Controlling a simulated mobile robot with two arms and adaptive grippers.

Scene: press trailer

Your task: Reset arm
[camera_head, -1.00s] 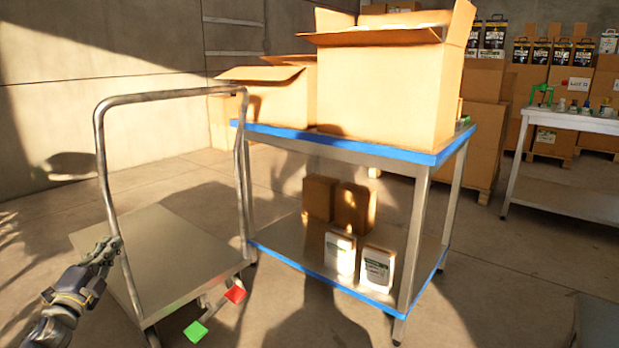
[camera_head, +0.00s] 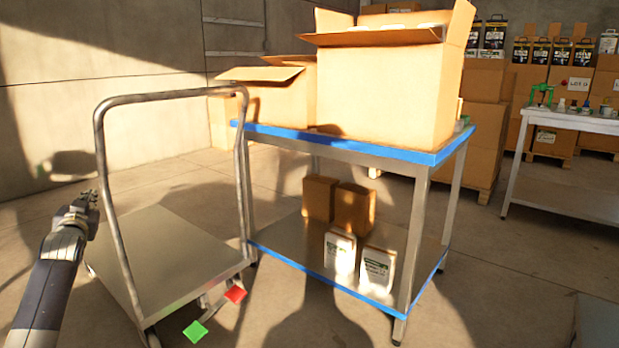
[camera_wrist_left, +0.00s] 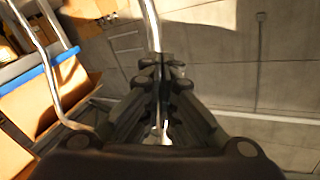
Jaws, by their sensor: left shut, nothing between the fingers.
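My left gripper (camera_head: 88,200) is at the left side of the head view, just left of the trolley's metal handle (camera_head: 98,150). It is shut and empty. My left arm rises from the bottom left corner below it. In the left wrist view the gripper's fingers (camera_wrist_left: 165,62) are together, pointing toward the concrete wall. The handle's tube passes close to the fingertips in that view; I cannot tell whether they touch. My right gripper is in neither view.
The flat trolley (camera_head: 175,260) has an empty deck, with green and red pedals (camera_head: 195,331) at its front. A blue-edged table (camera_head: 440,158) beside it carries open cartons (camera_head: 385,90), with small boxes and white containers (camera_head: 378,268) on its lower shelf. A workbench (camera_head: 570,122) stands right.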

